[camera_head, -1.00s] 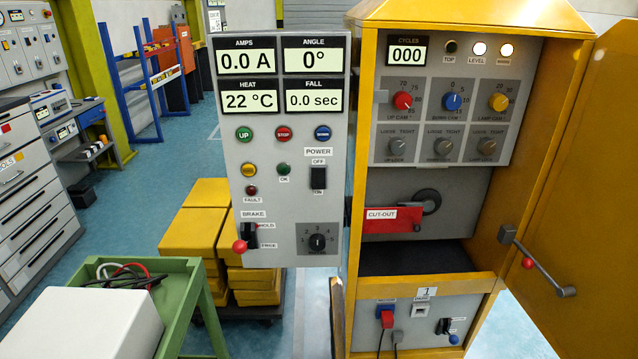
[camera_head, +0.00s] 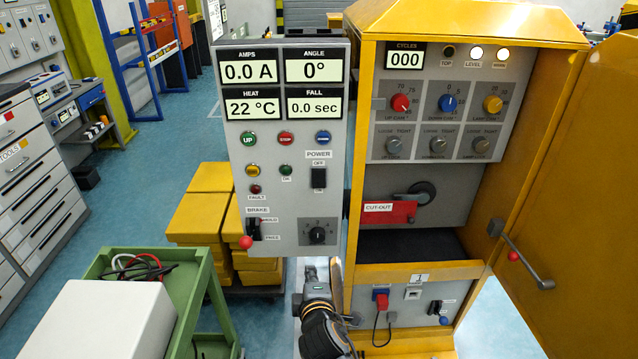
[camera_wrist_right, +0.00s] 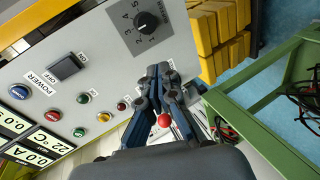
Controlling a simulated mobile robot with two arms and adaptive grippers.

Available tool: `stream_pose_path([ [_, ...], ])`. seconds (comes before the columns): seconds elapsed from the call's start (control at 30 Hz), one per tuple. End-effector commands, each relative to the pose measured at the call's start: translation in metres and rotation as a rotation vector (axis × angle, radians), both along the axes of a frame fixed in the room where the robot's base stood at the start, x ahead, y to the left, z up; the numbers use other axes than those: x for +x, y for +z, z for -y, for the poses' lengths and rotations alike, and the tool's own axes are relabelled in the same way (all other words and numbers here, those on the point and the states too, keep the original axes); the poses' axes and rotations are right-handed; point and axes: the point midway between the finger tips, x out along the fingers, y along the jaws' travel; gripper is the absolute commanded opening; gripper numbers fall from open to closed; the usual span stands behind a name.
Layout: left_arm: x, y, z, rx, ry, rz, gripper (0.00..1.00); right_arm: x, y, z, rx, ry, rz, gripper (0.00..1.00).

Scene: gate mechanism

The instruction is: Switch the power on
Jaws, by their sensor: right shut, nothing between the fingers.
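The POWER switch (camera_head: 318,178) is a black rocker on the grey control panel (camera_head: 272,190), with an OFF label above it. It also shows in the right wrist view (camera_wrist_right: 66,66), where ON and OFF labels flank it; I cannot tell which side is pressed. My right gripper (camera_head: 312,268) is below the panel's lower edge, apart from the switch. In the right wrist view its fingers (camera_wrist_right: 162,72) are shut and empty, near the rotary knob (camera_wrist_right: 146,22). My left gripper is not in view.
The brake lever (camera_head: 250,234) with a red ball sticks out at the panel's lower left. The yellow cabinet (camera_head: 366,150) stands right of the panel, its door open. A green cart (camera_head: 205,290) and yellow blocks (camera_head: 208,215) are to the left.

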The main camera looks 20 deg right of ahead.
Motion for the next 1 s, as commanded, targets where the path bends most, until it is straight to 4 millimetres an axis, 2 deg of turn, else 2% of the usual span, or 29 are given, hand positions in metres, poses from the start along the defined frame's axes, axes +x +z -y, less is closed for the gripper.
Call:
stream_pose_path([
  [0.03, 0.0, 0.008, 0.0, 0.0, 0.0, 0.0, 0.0, 0.004, 0.041, 0.004, -0.035, -0.011, 0.051, 0.0],
  [0.1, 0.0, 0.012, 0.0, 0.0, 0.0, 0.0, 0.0, 0.005, 0.08, 0.009, -0.08, -0.029, 0.102, 0.0],
  [0.2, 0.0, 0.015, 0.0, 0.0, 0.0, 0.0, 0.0, 0.004, 0.118, 0.017, -0.128, -0.051, 0.151, 0.0],
  [0.3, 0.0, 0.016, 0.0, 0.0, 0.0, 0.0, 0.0, 0.002, 0.139, 0.022, -0.155, -0.066, 0.178, 0.0],
  [0.4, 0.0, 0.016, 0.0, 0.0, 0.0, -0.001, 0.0, 0.001, 0.146, 0.023, -0.164, -0.072, 0.187, 0.0],
  [0.77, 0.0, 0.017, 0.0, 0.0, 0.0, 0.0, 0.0, 0.004, 0.145, 0.024, -0.163, -0.071, 0.187, 0.0],
  [0.87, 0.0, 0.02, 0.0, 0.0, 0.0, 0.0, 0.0, 0.013, 0.145, 0.026, -0.166, -0.072, 0.187, 0.0],
  [1.0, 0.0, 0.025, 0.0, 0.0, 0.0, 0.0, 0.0, 0.037, 0.143, 0.032, -0.166, -0.072, 0.188, 0.0],
])
